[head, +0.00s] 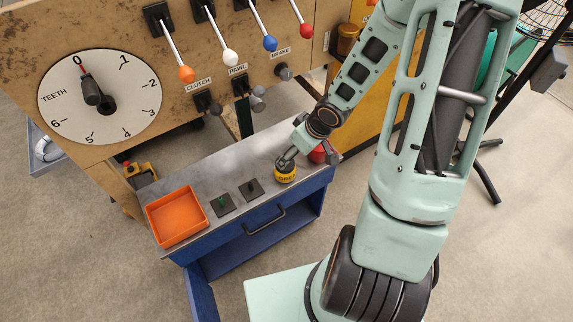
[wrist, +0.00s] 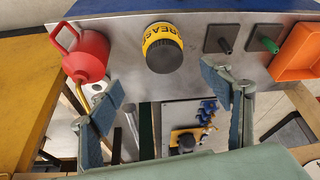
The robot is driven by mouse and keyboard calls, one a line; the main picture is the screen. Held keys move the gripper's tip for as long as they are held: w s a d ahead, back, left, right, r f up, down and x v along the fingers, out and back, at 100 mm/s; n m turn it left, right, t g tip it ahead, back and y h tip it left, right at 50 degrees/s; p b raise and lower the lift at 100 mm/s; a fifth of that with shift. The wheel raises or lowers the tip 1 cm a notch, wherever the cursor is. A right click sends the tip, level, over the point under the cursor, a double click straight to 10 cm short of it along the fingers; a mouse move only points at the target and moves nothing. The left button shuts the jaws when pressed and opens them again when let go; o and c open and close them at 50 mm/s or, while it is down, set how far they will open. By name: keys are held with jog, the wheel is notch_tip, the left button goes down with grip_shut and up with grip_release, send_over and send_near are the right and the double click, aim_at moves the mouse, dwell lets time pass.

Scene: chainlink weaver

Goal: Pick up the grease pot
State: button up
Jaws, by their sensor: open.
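The grease pot (head: 285,174) is a small yellow pot with a dark lid and GREASE lettering. It stands upright on the grey bench top (head: 237,166). In the wrist view the grease pot (wrist: 162,50) lies just ahead of the fingertips, between their lines. My gripper (head: 291,158) is right by the pot in the head view and partly covers it. In the wrist view my gripper (wrist: 162,80) is open and empty, with one blue-padded finger on each side. I cannot tell whether a finger touches the pot.
A red oil can (wrist: 88,56) with a spout stands close beside the left finger. The lever panel (head: 130,40) rises behind the bench.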

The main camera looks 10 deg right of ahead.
aim_at(290, 164)
jog(key=b+x, duration=0.3)
jog(key=x, duration=0.2)
jog(key=shift+w+a+f+b, duration=0.1)
jog(key=shift+f+b, duration=0.25)
jog(key=shift+b, duration=0.05)
jog(key=b+x, duration=0.2)
jog(key=x, duration=0.1)
jog(key=b+x, duration=0.1)
jog(key=x, duration=0.1)
jog(key=shift+s+a, duration=0.2)
jog(key=shift+s, duration=0.1)
jog(key=c, duration=1.5)
